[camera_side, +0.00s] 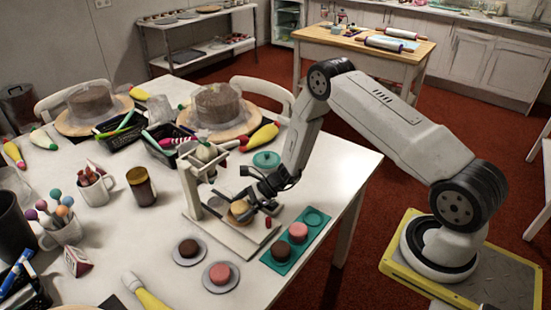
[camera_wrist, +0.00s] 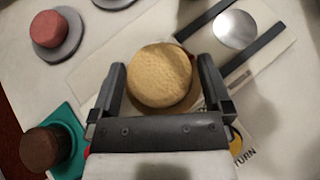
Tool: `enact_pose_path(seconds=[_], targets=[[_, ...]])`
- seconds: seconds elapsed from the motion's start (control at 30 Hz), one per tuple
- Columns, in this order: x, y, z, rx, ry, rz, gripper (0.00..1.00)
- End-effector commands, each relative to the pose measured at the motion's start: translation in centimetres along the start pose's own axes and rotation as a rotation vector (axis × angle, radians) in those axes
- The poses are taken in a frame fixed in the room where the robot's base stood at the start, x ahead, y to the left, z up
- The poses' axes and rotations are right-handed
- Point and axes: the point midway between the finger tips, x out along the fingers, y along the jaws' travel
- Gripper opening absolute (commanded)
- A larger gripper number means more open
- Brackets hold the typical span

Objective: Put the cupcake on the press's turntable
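A round tan cupcake (camera_wrist: 160,75) sits between the fingers of my gripper (camera_wrist: 163,88) in the wrist view. It also shows in the side view (camera_side: 239,209), at the press. My gripper (camera_side: 256,203) reaches in low from the right there. The fingers stand apart on either side of the cupcake, with a narrow gap at the right finger; contact at the left finger is hard to tell. A brown round edge, seemingly the turntable (camera_wrist: 190,105), shows under the cupcake. The white press (camera_side: 188,190) stands over its pale base (camera_side: 240,240). A silver disc (camera_wrist: 234,28) lies between dark rails.
A teal tray (camera_side: 280,267) holds a brown cake (camera_side: 281,251) and a pink cake (camera_side: 298,231). Grey discs in front carry a dark cake (camera_side: 189,248) and a pink cake (camera_side: 220,273). A teal lid (camera_side: 266,159) and black baskets (camera_side: 120,133) lie behind.

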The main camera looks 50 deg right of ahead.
Motion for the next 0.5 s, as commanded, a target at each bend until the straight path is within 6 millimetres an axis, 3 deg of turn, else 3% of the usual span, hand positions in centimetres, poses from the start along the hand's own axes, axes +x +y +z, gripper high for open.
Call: enact_pose_path(seconds=[0.27,0.5], targets=[[-0.2,0.0,0.3,-0.001,0.0,-0.001,1.0],[-2.6,-0.1,0.3,0.001,0.0,-0.003,1.0]])
